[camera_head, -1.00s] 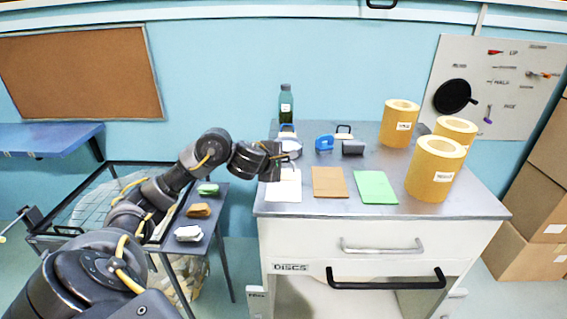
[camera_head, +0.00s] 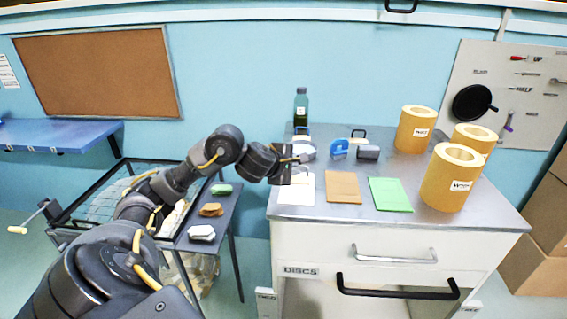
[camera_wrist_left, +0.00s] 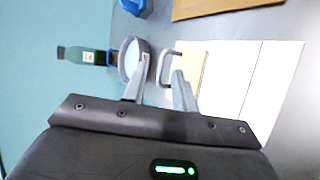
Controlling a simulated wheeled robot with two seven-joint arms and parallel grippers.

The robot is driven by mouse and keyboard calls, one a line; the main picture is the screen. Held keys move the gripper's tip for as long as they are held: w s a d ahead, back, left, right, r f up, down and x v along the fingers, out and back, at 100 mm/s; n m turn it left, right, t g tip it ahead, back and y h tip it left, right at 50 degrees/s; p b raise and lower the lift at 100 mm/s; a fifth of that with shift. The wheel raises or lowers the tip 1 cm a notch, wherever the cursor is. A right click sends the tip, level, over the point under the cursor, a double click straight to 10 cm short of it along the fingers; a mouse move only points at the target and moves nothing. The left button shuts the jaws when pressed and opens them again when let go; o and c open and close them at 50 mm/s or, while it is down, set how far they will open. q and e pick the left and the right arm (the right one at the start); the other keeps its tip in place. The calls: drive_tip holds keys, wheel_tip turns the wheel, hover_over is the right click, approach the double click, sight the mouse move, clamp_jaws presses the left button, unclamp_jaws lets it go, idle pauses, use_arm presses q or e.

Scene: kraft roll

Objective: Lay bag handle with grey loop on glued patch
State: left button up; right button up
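A white bag (camera_head: 296,193) lies flat at the left of the worktop; it also shows in the left wrist view (camera_wrist_left: 272,85). A tan piece with a grey loop (camera_wrist_left: 163,66) lies at the bag's left edge in the left wrist view. I cannot tell whether it rests on the bag, and no glued patch can be made out. My left gripper (camera_head: 299,160) is low over the bag's far end. In the left wrist view its fingers (camera_wrist_left: 159,75) are apart, with part of the loop showing between them; contact is unclear. My right gripper is not in view.
A brown bag (camera_head: 343,187) and a green bag (camera_head: 390,194) lie to the right. Behind are a round pale container (camera_head: 304,152), a blue dispenser (camera_head: 339,149), a dark cylinder (camera_head: 368,153) and a bottle (camera_head: 301,107). Yellow rolls (camera_head: 449,180) stand at right. A side table (camera_head: 222,212) holds small bundles.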

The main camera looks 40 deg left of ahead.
use_arm(q)
drive_tip(key=p+v, duration=0.2)
drive_tip(key=v, duration=0.8)
drive_tip(key=shift+f, duration=0.1)
